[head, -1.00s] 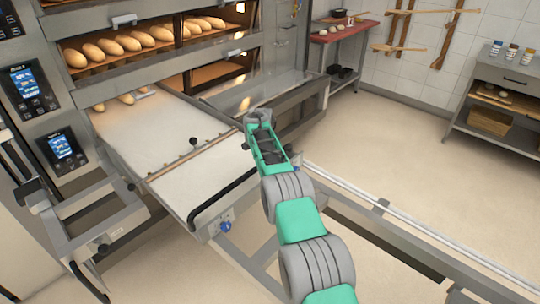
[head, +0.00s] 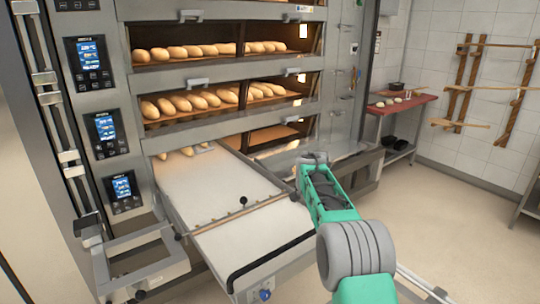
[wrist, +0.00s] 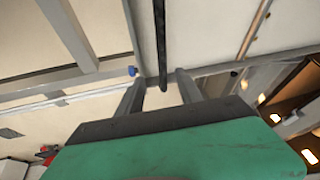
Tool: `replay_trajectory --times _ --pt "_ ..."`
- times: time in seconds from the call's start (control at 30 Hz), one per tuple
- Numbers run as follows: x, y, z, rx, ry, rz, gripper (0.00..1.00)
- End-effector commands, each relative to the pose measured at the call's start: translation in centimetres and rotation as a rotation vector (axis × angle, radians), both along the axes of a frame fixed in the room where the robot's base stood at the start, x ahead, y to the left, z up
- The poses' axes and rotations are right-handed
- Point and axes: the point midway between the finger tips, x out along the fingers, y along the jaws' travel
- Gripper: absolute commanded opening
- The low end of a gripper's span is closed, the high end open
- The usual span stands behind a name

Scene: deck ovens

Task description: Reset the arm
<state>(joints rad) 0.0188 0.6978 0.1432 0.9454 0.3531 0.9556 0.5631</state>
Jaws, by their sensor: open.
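My gripper (wrist: 160,90) is open, with two grey fingers apart and nothing between their tips in the wrist view. In the head view my green and grey arm reaches forward, its far end (head: 314,160) at the right of the loader board; the fingers are too small to make out there. The loader's black handle bar (wrist: 161,45) runs ahead of the gap between the fingers in the wrist view; I see no contact. The bar also shows along the loader's front edge in the head view (head: 272,262).
The pale loader board (head: 215,190) sticks out from the lower deck of the oven (head: 215,82). Several loaves (head: 180,102) lie on the decks above. A red-topped table (head: 402,103) stands at the back right. Open floor (head: 440,190) lies to the right.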

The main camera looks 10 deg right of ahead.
Motion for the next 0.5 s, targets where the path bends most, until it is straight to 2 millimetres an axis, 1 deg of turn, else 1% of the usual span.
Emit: replay_trajectory --times 0.03,0.07,0.1,0.17,0.2,0.27,0.3,0.33,0.37,0.4,0.47,0.5 --pt "-1.8 0.6 2.7 -0.007 0.007 0.051 0.43" --pt "-2.9 0.9 3.6 -0.012 0.017 0.084 0.43" --pt "-4.5 1.4 4.8 -0.019 0.027 0.129 0.43" --pt "-7.1 2.0 6.4 -0.027 0.044 0.194 0.43" --pt "-8.9 2.5 7.3 -0.033 0.054 0.238 0.43" --pt "-11.7 3.2 8.5 -0.041 0.068 0.304 0.43" --pt "-13.7 3.6 9.2 -0.047 0.077 0.348 0.43" --pt "-15.2 3.9 9.6 -0.051 0.084 0.381 0.43" --pt "-16.8 4.3 9.9 -0.054 0.091 0.414 0.43" --pt "-18.9 4.7 10.3 -0.059 0.099 0.457 0.43" --pt "-22.1 5.4 10.5 -0.065 0.112 0.524 0.43" --pt "-24.3 5.8 10.5 -0.069 0.119 0.568 0.43"
